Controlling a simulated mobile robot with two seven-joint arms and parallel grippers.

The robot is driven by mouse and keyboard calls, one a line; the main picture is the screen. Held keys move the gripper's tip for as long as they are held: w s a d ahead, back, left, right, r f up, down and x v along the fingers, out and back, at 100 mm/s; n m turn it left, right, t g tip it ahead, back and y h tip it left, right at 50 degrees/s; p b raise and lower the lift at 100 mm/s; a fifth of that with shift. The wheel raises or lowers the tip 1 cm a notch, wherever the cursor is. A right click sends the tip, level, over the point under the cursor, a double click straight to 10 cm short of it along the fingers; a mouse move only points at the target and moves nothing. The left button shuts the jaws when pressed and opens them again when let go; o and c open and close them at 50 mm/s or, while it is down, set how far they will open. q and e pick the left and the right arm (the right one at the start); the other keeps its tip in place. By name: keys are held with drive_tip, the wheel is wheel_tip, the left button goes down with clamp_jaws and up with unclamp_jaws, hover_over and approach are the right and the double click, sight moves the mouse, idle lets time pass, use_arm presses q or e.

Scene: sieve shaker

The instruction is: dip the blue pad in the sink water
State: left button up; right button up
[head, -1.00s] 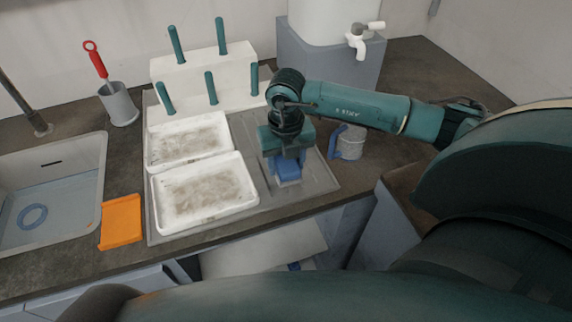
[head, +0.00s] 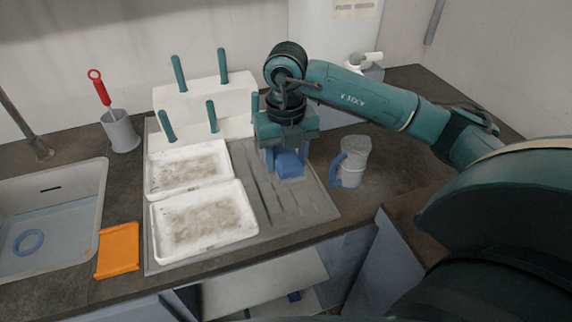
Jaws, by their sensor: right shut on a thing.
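My right gripper (head: 286,154) is shut on the blue pad (head: 289,166) and holds it over the grey ridged drainboard, right of the white trays. I cannot tell how far the pad is above the drainboard. The sink (head: 92,192) is at the far left, with pale blue water (head: 62,228) in it. A blue ring (head: 29,233) shows in the water. My left gripper is not in view.
Two stained white trays (head: 240,191) lie between the pad and the sink, with an orange dustpan-like piece (head: 118,250) beside the sink. A white peg rack (head: 190,105) stands behind. A jug (head: 350,170) with a blue handle stands right of the pad.

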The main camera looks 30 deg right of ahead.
drive_tip(key=o, duration=0.5)
drive_tip(key=shift+c, duration=0.2)
drive_tip(key=c, duration=0.4)
